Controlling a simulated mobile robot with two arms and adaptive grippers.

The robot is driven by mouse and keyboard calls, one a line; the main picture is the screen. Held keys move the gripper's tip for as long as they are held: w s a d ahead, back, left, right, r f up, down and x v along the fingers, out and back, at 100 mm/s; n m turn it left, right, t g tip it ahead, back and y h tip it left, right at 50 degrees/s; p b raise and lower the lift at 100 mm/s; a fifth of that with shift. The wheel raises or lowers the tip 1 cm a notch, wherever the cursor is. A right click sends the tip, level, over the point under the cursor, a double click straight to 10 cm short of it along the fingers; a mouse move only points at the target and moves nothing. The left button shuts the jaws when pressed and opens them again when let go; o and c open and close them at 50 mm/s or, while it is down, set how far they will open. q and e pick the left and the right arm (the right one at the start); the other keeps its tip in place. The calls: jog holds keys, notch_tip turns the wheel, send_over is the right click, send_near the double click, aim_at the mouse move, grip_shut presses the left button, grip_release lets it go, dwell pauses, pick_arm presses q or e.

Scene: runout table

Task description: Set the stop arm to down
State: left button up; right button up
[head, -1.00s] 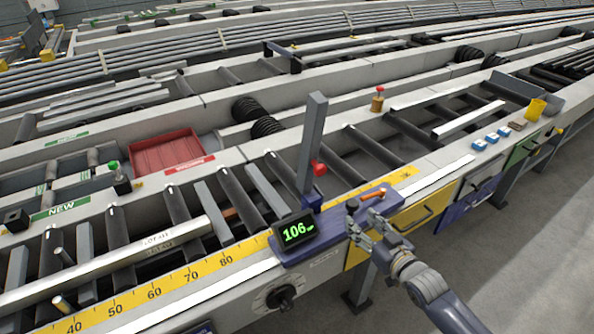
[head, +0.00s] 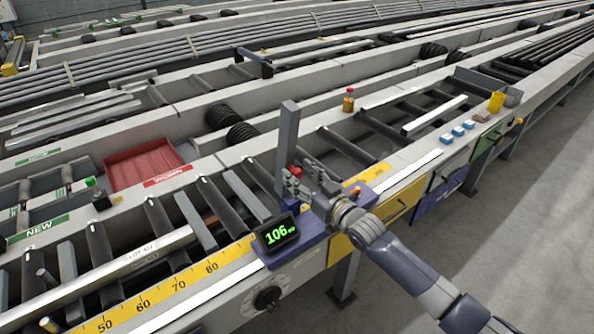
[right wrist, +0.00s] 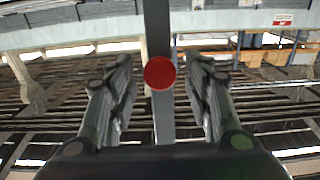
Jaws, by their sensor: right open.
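The stop arm (head: 288,135) is a grey bar that stands upright above the roller table, beside the display reading 106. It also shows in the right wrist view (right wrist: 158,30), running vertically between my fingers. Its red knob (head: 296,171) is partly hidden by my gripper in the head view; in the right wrist view the knob (right wrist: 160,73) is a red disc between the fingertips. My right gripper (head: 302,182) is open, with one finger on each side of the bar and knob, apart from both. My left gripper is not in view.
The display (head: 278,232) sits on the blue stop carriage (head: 297,250) over the yellow scale (head: 190,279). A long metal bar (head: 125,262) lies on the rollers to the left. A red tray (head: 128,172) and an amber bottle (head: 348,101) are farther back.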

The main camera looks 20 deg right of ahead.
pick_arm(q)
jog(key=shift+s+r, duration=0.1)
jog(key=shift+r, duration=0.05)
pick_arm(e)
jog(key=shift+x, duration=0.8)
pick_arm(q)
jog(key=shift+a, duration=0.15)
